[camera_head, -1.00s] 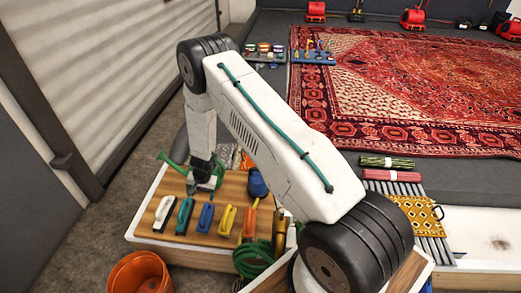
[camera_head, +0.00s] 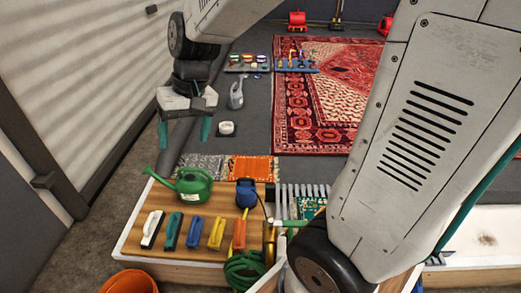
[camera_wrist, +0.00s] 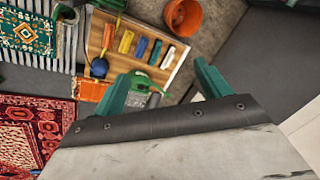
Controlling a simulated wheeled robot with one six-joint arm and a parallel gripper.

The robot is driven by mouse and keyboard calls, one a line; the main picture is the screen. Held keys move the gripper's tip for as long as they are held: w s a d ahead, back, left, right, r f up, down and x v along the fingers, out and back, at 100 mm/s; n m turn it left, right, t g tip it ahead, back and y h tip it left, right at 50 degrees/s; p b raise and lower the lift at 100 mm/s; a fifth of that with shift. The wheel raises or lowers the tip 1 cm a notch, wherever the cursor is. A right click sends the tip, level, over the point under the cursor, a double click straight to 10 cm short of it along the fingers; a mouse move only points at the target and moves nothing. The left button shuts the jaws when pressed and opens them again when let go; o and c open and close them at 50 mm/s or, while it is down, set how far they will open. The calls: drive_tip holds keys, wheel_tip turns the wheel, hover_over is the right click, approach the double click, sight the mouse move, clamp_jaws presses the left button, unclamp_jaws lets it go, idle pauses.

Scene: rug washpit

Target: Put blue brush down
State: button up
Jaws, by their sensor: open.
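The blue brush (camera_head: 194,232) lies on the wooden board (camera_head: 150,193), in a row between a teal brush (camera_head: 172,231) and a yellow brush (camera_head: 217,233). It also shows in the wrist view (camera_wrist: 140,47). My gripper (camera_head: 185,138) is open and empty, with its green fingers spread. It hangs in the air well above the board, apart from the brush. In the wrist view my gripper (camera_wrist: 168,72) has nothing between its fingers.
A white brush (camera_head: 151,229) and an orange brush (camera_head: 239,235) end the row. A green watering can (camera_head: 190,186) stands behind it. A blue-topped item (camera_head: 246,194) and a coiled green hose (camera_head: 243,268) are at right. An orange bucket (camera_head: 130,283) stands in front.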

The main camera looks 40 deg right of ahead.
drive_tip(key=s+d+r+h, duration=0.1)
drive_tip(key=s+d+r, duration=0.1)
drive_tip(key=s, duration=0.8)
drive_tip(key=s+d+r+n+h, duration=0.1)
drive_tip(key=s+d+r, duration=0.1)
drive_tip(key=s, duration=0.7)
drive_tip(key=shift+s+d+h, duration=0.3)
drive_tip(key=shift+s+d, duration=0.05)
drive_tip(key=shift+r, duration=0.1)
